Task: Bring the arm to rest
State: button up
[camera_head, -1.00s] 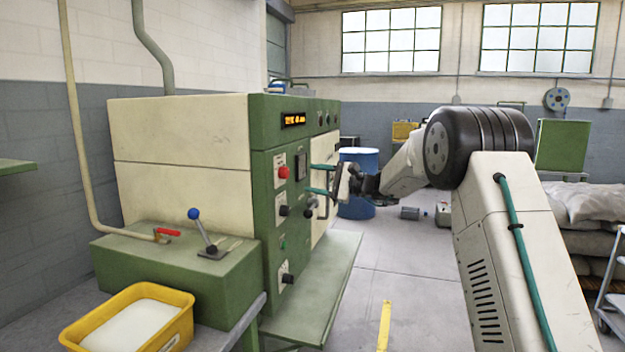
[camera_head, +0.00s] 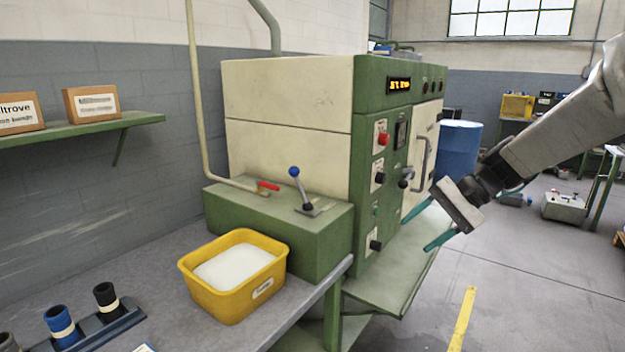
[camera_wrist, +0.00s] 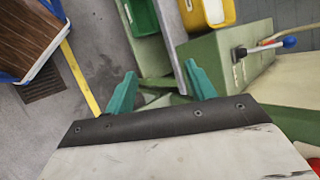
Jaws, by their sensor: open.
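My gripper (camera_head: 424,226) is open and empty, with two teal fingers apart. In the head view it hangs in front of the green and cream extruder (camera_head: 290,105), over or near the green ledge (camera_head: 395,270) below the machine's front. My arm reaches in from the right edge. In the wrist view the gripper's fingers (camera_wrist: 160,90) point toward the green bench and floor, with nothing between them. From these views I cannot tell whether a finger touches the ledge.
A yellow tub (camera_head: 215,297) of white material stands on the grey bench (camera_head: 180,325). A blue-knobbed lever (camera_head: 298,185) and red valve handle (camera_head: 268,186) stand on the green box. A blue barrel (camera_head: 458,150) is behind.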

jog(key=s+d+n+h, duration=0.3)
jog(key=s+n+h, duration=0.3)
jog(key=s, duration=2.5)
jog(key=h, duration=0.3)
jog(key=shift+d+r+n+t, duration=0.2)
jog(key=shift+r+n+t, duration=0.1)
jog(key=shift+n, duration=0.1)
